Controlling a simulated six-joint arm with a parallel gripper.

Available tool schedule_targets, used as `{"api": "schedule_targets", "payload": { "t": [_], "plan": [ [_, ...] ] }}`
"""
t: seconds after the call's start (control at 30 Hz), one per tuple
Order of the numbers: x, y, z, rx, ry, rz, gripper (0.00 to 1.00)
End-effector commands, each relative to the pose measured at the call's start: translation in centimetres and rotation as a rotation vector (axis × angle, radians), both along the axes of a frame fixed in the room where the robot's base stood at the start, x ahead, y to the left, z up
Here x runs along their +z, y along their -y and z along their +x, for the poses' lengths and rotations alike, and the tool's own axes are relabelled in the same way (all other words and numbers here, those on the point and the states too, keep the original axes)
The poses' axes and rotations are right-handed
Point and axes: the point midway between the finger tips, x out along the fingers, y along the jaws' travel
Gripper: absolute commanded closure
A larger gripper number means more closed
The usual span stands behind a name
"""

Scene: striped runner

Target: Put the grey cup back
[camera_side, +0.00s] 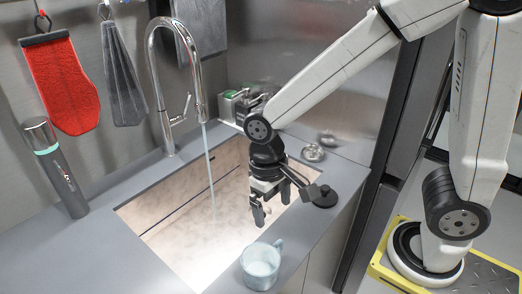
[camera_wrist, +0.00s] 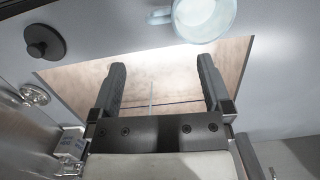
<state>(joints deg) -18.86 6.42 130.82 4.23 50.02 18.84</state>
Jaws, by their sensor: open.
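The grey cup (camera_side: 261,266), pale blue-grey with a side handle, stands upright on the counter at the sink's front right edge. In the wrist view the cup (camera_wrist: 203,15) is at the top, cut off by the frame edge, its handle pointing left. My gripper (camera_side: 270,205) hangs over the right part of the sink, behind the cup and apart from it. In the wrist view my gripper (camera_wrist: 162,66) has its two fingers wide apart with nothing between them.
The sink (camera_side: 165,240) is open below my gripper. Water runs from the tall faucet (camera_side: 168,88). A black knobbed disc (camera_side: 324,197) and a metal strainer (camera_side: 313,152) lie right of the sink. A bottle (camera_side: 58,172) stands at left. A red mitt (camera_side: 60,82) hangs behind.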

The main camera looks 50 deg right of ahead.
Motion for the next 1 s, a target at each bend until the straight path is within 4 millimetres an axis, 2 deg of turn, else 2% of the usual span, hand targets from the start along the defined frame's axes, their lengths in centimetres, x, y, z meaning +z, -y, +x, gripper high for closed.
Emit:
{"api": "schedule_targets", "payload": {
  "t": [0.17,0.6,0.77,1.0],
  "plan": [
    [-0.5,1.4,0.2,0.000,0.040,0.007,0.00],
    [-2.8,9.4,0.6,0.035,0.322,-0.003,0.00],
    [-3.0,10.5,0.5,0.048,0.366,-0.015,0.00],
    [-3.0,10.5,0.5,0.051,0.370,-0.016,0.00]
  ]
}}
